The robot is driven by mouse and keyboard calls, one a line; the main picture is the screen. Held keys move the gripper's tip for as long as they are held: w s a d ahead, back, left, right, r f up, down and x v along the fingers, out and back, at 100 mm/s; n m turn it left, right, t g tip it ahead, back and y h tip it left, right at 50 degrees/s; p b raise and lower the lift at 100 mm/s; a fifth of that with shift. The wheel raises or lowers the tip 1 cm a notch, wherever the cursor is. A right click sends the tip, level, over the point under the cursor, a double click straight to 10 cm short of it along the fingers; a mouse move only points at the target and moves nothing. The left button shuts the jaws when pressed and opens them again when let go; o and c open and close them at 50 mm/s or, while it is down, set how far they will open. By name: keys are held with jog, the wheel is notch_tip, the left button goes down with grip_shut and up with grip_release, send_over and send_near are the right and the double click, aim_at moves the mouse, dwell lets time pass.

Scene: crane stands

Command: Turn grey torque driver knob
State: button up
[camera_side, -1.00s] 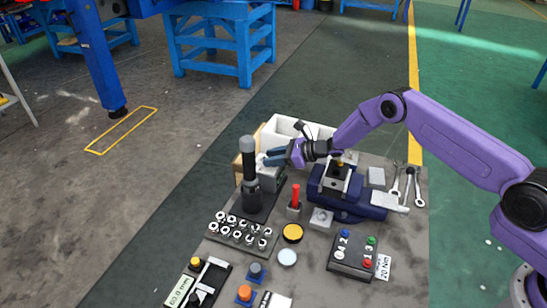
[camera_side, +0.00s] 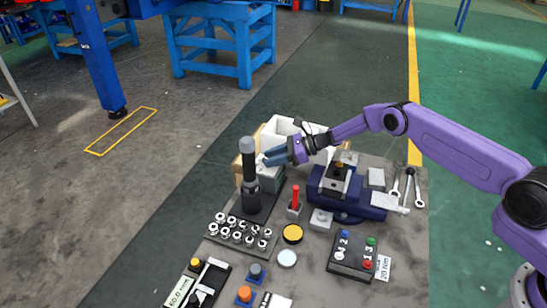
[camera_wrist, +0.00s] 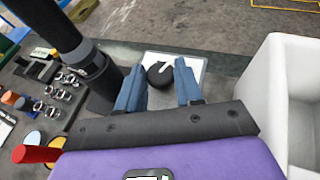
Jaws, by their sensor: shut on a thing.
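A dark round knob with a white pointer mark (camera_wrist: 160,74) sits on top of a light grey box (camera_wrist: 196,66). The grey box (camera_side: 268,182) also shows in the side view, behind a tall black post with a grey cap (camera_side: 248,165). My gripper (camera_wrist: 158,68) has its two blue fingers on either side of the knob, shut on it. In the side view my gripper (camera_side: 267,159) is over the grey box, and its fingers hide the knob. The black post stands left of my fingers in the wrist view (camera_wrist: 75,45).
A white bin (camera_side: 279,132) is close behind my gripper. A blue vise (camera_side: 340,190) and a red-handled tool (camera_side: 295,197) stand to the right and front. Several sockets (camera_side: 240,232) lie in a rack in front of the post. A button box (camera_side: 352,257) is at the front.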

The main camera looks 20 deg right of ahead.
jog(key=o, duration=0.9)
jog(key=shift+o, duration=0.2)
jog(key=v, duration=1.7)
jog(key=shift+s+r, duration=0.2)
jog(key=s+a+r+n+g+h, duration=0.2)
jog(key=s+a+r+n+g, duration=0.15)
jog(key=s+n, duration=0.35)
jog(key=s+a+r+n+g+h, duration=0.2)
jog(key=s+a+r+n+g, duration=0.15)
jog(key=s, duration=0.55)
jog(key=s+a+r+n+g+h, duration=0.2)
jog(key=s+a+r+n, duration=0.3)
jog(key=s, duration=0.3)
jog(key=s+d+r+n+t+h, duration=0.2)
jog(key=s+d+n+h, duration=0.1)
jog(key=s+d+n, duration=0.4)
jog(key=s+d+r+n+t+h, duration=0.2)
jog(key=s+d+n, duration=0.5)
jog(key=s+n, duration=0.5)
jog(key=s+h, duration=0.1)
jog(key=s, duration=0.2)
jog(key=shift+s+d+r, duration=0.2)
jog(key=shift+s+r, duration=0.05)
jog(key=shift+s, duration=0.1)
